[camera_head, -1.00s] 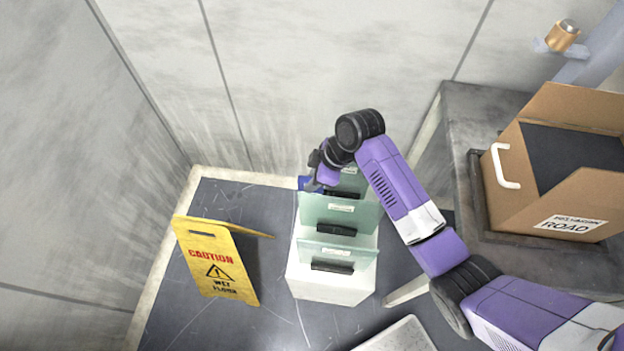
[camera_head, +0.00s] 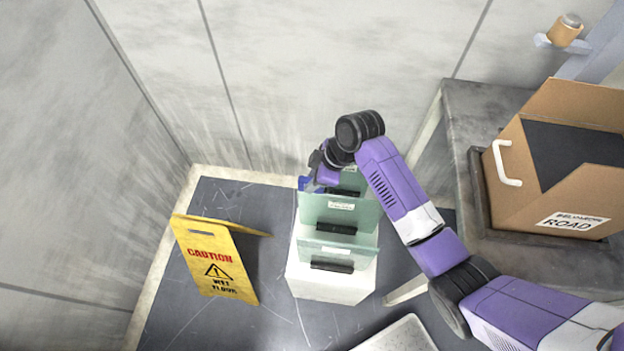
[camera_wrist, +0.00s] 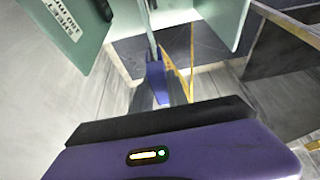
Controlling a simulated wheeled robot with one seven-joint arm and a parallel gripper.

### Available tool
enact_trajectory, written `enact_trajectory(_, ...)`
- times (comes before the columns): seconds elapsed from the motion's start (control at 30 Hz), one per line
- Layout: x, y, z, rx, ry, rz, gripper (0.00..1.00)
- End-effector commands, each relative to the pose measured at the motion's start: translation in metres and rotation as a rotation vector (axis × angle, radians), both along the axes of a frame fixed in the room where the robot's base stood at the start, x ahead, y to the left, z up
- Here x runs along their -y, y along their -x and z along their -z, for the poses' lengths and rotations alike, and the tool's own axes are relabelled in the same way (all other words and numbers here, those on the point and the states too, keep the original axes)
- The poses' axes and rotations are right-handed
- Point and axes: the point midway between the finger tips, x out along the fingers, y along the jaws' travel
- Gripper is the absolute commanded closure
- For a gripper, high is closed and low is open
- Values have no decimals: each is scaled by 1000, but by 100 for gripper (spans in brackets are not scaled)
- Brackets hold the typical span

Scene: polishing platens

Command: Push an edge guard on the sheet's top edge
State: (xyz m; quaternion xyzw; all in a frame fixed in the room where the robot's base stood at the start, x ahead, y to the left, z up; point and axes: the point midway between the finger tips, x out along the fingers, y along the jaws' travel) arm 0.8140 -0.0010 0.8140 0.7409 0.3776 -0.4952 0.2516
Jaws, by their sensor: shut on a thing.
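My gripper (camera_head: 316,181) is at the left end of the rear sheet in the stand. It is shut on a blue edge guard (camera_head: 304,184). In the wrist view the blue guard (camera_wrist: 157,82) sits between the fingers, in line with the edge-on pale green sheet (camera_wrist: 149,28). The guard appears to meet that sheet's edge, but I cannot tell how far it is seated. In the head view my wrist and gripper hide part of the rear sheet (camera_head: 352,180). The middle sheet (camera_head: 350,212) and front sheet (camera_head: 318,248) stand upright with white labels and black clamps.
The sheets stand on a white block (camera_head: 330,288). A yellow wet-floor sign (camera_head: 215,262) stands to its left. A cardboard box (camera_head: 505,190) is on the grey bench (camera_head: 465,105) at right. A wall is close behind. Dark floor lies between sign and block.

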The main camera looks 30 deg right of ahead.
Motion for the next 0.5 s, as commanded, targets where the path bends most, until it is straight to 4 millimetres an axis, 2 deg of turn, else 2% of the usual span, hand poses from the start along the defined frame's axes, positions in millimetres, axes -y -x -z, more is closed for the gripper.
enact_trajectory(0.5,1,1,7,0,0,1,100)
